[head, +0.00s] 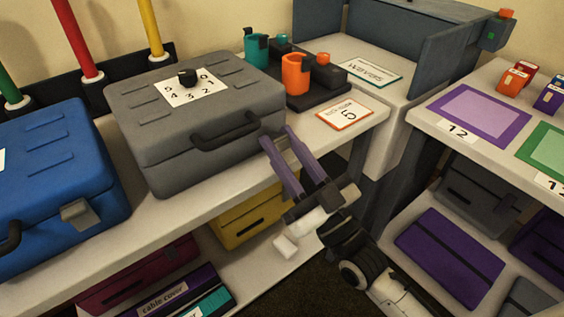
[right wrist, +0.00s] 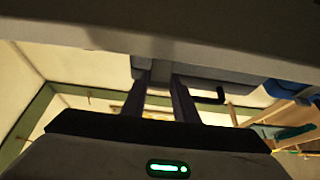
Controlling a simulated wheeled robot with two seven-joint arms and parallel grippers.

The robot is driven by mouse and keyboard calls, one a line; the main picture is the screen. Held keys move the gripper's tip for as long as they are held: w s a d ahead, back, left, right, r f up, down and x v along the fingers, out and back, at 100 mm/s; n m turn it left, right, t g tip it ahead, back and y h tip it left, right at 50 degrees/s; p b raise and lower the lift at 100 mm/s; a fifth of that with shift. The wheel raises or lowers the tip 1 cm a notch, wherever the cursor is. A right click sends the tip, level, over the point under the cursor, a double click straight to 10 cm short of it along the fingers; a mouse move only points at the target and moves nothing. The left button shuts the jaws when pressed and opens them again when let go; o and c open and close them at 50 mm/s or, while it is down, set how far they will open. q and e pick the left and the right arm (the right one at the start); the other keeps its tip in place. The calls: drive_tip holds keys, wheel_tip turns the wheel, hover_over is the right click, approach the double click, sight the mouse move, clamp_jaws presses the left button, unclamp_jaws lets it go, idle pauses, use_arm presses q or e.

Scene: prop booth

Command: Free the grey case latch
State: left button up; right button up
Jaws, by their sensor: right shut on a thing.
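The grey case (head: 180,140) sits closed on the table, with a black handle (head: 225,131) on its front and a dial on a numbered white label (head: 188,78) on its lid. My right gripper (head: 277,136) reaches up to the right end of the case's front, its two purple fingers a little apart. It is shut on the grey case latch, which is mostly hidden by the fingers. In the right wrist view the fingers (right wrist: 160,80) meet a grey part under the case's dark edge. My left gripper is not in view.
A blue case (head: 60,170) with its own grey latch (head: 76,213) stands to the left. Orange (head: 296,74) and teal (head: 256,50) cups stand behind, near a card marked 5 (head: 345,113). A lower shelf holds a yellow case (head: 245,220). Another table (head: 425,120) is at right.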

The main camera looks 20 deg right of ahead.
drive_tip(key=f+t+b, duration=0.1)
drive_tip(key=b, duration=0.2)
drive_tip(key=shift+f+t+y, duration=0.25)
drive_tip(key=shift+t+y, duration=0.05)
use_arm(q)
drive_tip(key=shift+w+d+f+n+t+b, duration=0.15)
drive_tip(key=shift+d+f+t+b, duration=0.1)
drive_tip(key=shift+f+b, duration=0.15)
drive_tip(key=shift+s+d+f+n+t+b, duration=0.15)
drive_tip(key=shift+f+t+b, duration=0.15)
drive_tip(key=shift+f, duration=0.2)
use_arm(e)
drive_tip(key=shift+t, duration=0.3)
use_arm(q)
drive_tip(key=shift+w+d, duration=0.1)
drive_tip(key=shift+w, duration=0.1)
use_arm(e)
drive_tip(key=shift+r, duration=0.1)
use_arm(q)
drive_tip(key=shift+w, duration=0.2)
use_arm(e)
drive_tip(key=o, duration=1.1)
drive_tip(key=shift+c, duration=0.2)
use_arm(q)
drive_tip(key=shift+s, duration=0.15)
use_arm(e)
drive_tip(key=v, duration=1)
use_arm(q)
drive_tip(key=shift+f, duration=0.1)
